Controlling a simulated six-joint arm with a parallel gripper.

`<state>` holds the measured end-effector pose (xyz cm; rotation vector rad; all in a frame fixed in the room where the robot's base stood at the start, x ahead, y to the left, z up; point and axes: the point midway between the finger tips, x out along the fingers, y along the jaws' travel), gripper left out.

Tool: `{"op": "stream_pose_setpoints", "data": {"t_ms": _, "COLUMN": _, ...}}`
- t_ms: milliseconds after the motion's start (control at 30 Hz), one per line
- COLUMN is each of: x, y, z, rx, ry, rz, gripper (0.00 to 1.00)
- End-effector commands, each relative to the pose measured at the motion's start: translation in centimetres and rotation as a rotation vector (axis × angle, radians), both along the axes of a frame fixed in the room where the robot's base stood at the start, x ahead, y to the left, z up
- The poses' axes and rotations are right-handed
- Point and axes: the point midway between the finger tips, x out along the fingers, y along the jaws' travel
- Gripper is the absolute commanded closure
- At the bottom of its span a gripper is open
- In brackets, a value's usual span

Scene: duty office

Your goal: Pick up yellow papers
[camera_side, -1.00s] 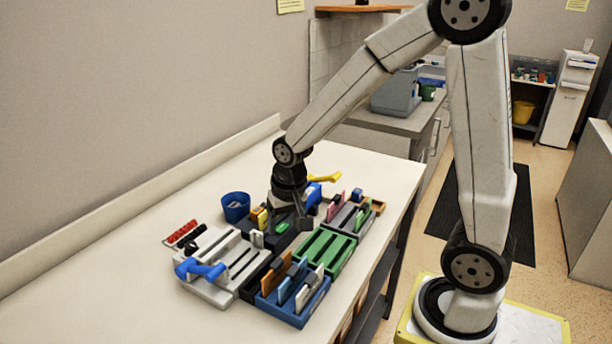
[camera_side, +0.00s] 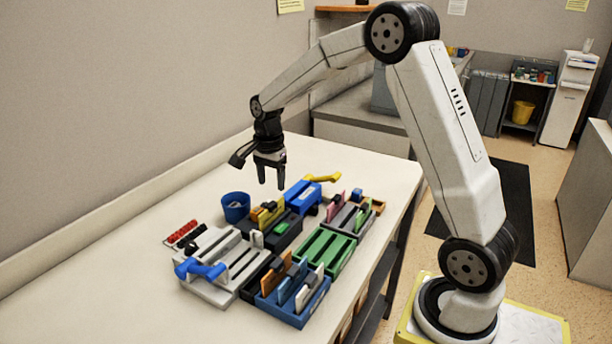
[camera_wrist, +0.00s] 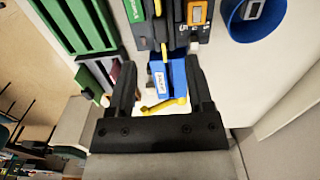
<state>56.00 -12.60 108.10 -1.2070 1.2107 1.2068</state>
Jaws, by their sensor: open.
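Yellow papers (camera_side: 266,216) stand upright in a slot of a black holder (camera_side: 285,237) on the table. In the wrist view a yellow-orange piece (camera_wrist: 197,12) shows near the top edge, and a thin yellow strip (camera_wrist: 164,52) shows near the fingertips; I cannot tell which of them is the papers. My gripper (camera_side: 272,184) is open and empty, pointing down above and behind the black holder. In the wrist view its two fingers (camera_wrist: 161,64) are spread apart, with a blue box (camera_wrist: 166,80) visible below between them.
A blue cup (camera_side: 235,208) stands left of the black holder. A blue box (camera_side: 303,198) and a yellow-handled item (camera_side: 323,178) lie behind it. Green (camera_side: 322,254), blue (camera_side: 292,308) and grey (camera_side: 208,289) slotted holders crowd the front. The table's left front is clear.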

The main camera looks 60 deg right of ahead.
Motion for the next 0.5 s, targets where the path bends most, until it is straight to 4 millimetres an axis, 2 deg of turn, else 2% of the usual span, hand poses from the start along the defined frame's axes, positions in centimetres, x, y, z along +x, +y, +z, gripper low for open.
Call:
{"op": "stream_pose_setpoints", "data": {"t_ms": 267, "x": -0.1, "y": 0.1, "z": -2.2, "rx": 0.001, "ry": 0.003, "rz": 0.002, "gripper": 0.34}}
{"op": "stream_pose_setpoints", "data": {"t_ms": 500, "x": 0.0, "y": 0.1, "z": -2.5, "rx": 0.000, "ry": 0.000, "rz": 0.003, "gripper": 0.34}}
